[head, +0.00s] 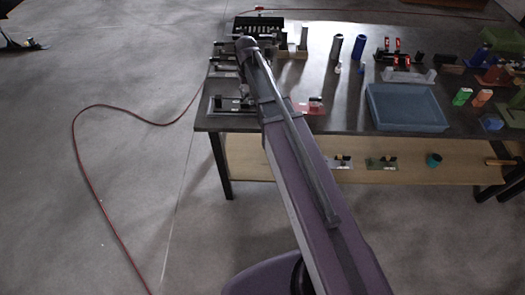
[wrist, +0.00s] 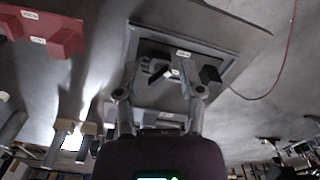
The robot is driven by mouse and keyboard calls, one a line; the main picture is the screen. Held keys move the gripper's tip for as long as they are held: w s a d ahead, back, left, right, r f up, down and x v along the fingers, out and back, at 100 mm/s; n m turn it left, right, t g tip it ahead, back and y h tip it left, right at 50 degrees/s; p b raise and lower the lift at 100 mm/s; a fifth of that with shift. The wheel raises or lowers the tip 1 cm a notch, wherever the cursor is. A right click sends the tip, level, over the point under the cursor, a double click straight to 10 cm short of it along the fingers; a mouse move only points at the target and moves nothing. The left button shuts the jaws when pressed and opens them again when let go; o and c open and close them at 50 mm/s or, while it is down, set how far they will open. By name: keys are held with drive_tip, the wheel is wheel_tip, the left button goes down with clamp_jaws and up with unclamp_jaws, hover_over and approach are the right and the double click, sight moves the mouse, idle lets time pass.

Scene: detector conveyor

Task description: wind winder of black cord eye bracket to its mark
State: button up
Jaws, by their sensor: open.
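A grey plate carries a dark bracket with black blocks and a small lever-like part (wrist: 165,74), seen between my fingers in the wrist view. I take this as the black cord eye bracket and its winder; the mark cannot be made out. My gripper (wrist: 158,75) is open, its fingers on either side of the lever-like part; contact cannot be told. In the head view my arm hides the gripper. There a similar grey plate with black parts (head: 229,104) lies at the table's near left corner.
A red bracket (head: 306,106) lies beside my arm; a red block also shows in the wrist view (wrist: 45,32). More plates with black parts (head: 224,69) line the left edge. A blue tray (head: 407,108) stands right. A red cable (head: 82,160) crosses the floor.

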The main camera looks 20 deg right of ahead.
drive_tip(key=s+f+b, duration=0.4)
drive_tip(key=s, duration=0.6)
drive_tip(key=s+f+b, duration=0.5)
drive_tip(key=s, duration=0.4)
drive_tip(key=shift+s+a+f, duration=0.2)
drive_tip(key=shift+s, duration=0.2)
drive_tip(key=shift+o, duration=0.5)
drive_tip(key=shift+a, duration=0.1)
